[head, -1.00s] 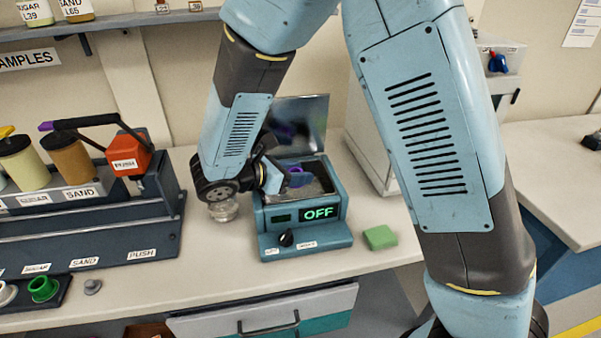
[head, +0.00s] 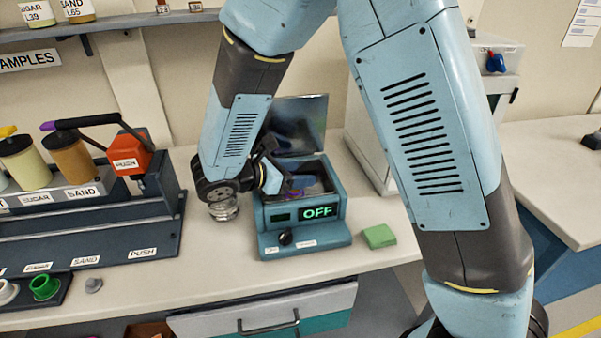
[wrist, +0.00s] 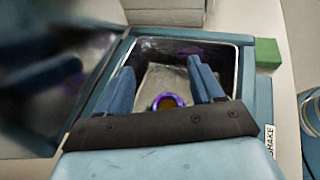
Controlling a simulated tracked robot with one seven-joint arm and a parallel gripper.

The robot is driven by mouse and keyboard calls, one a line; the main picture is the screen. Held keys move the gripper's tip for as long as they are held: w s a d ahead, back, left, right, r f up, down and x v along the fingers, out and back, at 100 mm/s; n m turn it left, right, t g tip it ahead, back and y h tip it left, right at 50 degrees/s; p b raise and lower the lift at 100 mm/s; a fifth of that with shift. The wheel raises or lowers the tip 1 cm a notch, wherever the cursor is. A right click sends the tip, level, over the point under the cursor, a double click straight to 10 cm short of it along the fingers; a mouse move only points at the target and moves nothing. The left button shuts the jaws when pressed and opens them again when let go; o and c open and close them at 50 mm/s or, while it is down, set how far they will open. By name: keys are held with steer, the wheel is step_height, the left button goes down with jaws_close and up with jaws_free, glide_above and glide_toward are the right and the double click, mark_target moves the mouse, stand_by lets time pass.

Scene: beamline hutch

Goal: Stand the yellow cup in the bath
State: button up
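The bath (head: 330,208) is a teal box on the bench, its lid up and its display reading OFF. It also shows in the wrist view (wrist: 245,85), with a grey inside. A round cup with a purple rim and brown-orange inside (wrist: 168,101) is inside the bath's outline, between my fingers. It looks upright; I cannot tell whether it touches the bottom. I see no clearly yellow cup. My gripper (wrist: 160,68) is over the bath, fingers apart, with gaps on both sides of the cup. In the head view my gripper (head: 284,184) is partly hidden.
The bath's raised lid (head: 300,122) stands behind it. A green block (head: 379,236) lies to its right. A clear glass dish (head: 223,208) is to its left, below my wrist. A dispenser rack (head: 90,225) and a green cup (head: 44,287) are further left.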

steer(key=shift+s+d+f, duration=0.1)
steer(key=shift+s+f, duration=0.15)
steer(key=shift+f, duration=0.35)
steer(key=shift+w+r, duration=0.1)
steer(key=shift+r, duration=0.35)
steer(key=v, duration=1.2)
steer(key=shift+w+r, duration=0.2)
steer(key=shift+r, duration=0.1)
steer(key=d+r+m+g+y, duration=0.1)
steer(key=d+r+m+g, duration=0.2)
steer(key=d, duration=0.4)
steer(key=w+d+r+m+g+y, duration=0.1)
steer(key=d+r+m+y, duration=0.1)
steer(key=d+m, duration=0.3)
steer(key=d+r+m+g+y, duration=0.1)
steer(key=d+r+m+g, duration=0.2)
steer(key=d, duration=0.5)
steer(key=s+d+r+m+t+y, duration=0.2)
steer(key=s+d+r+m+y, duration=0.1)
steer(key=d+m, duration=0.4)
steer(key=s+d+r+m+t+y, duration=0.2)
steer(key=s+d+r+m+y, duration=0.1)
steer(key=s+d+m, duration=0.3)
steer(key=shift+s+d+r+m+y, duration=0.2)
steer(key=shift+d+r+m+y, duration=0.3)
steer(key=shift+d, duration=0.7)
steer(key=shift+s+f, duration=0.1)
